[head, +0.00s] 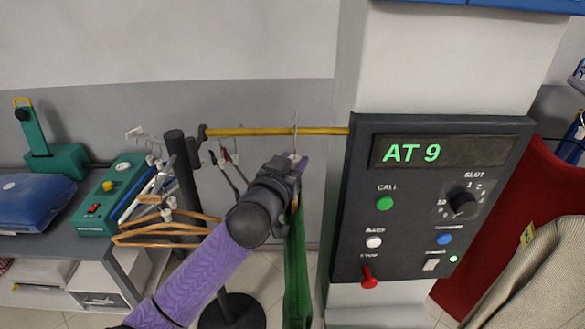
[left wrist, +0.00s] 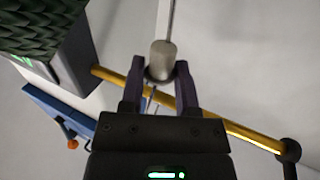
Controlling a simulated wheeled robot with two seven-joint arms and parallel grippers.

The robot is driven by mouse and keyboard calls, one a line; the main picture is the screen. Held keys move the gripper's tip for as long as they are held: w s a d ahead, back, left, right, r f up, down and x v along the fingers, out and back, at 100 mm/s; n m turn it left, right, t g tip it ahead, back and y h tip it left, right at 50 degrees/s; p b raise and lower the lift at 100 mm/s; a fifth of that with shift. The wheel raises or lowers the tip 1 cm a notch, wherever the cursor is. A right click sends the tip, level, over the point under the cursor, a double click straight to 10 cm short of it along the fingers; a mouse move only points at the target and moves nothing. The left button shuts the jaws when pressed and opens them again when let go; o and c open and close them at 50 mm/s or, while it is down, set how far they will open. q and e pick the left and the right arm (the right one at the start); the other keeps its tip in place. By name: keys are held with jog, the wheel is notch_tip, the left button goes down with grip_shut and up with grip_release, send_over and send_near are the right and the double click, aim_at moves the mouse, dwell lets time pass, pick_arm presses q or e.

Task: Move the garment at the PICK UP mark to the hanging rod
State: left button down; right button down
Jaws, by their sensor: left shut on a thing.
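My left gripper (head: 297,166) is shut on the pale neck of a hanger, just below the yellow hanging rod (head: 318,131). The hanger's thin metal hook (head: 295,122) rises to the rod's height; I cannot tell whether it rests on the rod. The green garment (head: 298,265) hangs narrow and edge-on below the gripper. In the left wrist view both purple fingers (left wrist: 160,85) close around the hanger neck (left wrist: 160,60), with the rod (left wrist: 240,131) passing behind them. Dark green woven cloth (left wrist: 45,25) fills the top left there. My right gripper is out of view.
A control panel (head: 385,262) reading "AT 9" stands at the rod's right end. A dark post (head: 186,185) with several wooden hangers (head: 165,233) stands left of the rod. A counter with a green machine (head: 110,195) is farther left. A beige garment (head: 540,270) hangs far right.

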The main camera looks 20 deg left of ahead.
pick_arm(q)
jog(key=shift+w+a+r, duration=0.1)
jog(key=shift+w+a, duration=0.1)
jog(key=shift+w, duration=0.4)
jog(key=shift+f+b, duration=1.3)
jog(key=shift+f, duration=0.35)
jog(key=shift+f, duration=0.15)
jog(key=shift+c, duration=1.3)
grip_release()
jog(key=shift+f, duration=0.1)
jog(key=s+a, duration=0.1)
jog(key=s, duration=0.9)
jog(key=shift+a+b, duration=0.15)
jog(key=shift+b, duration=0.3)
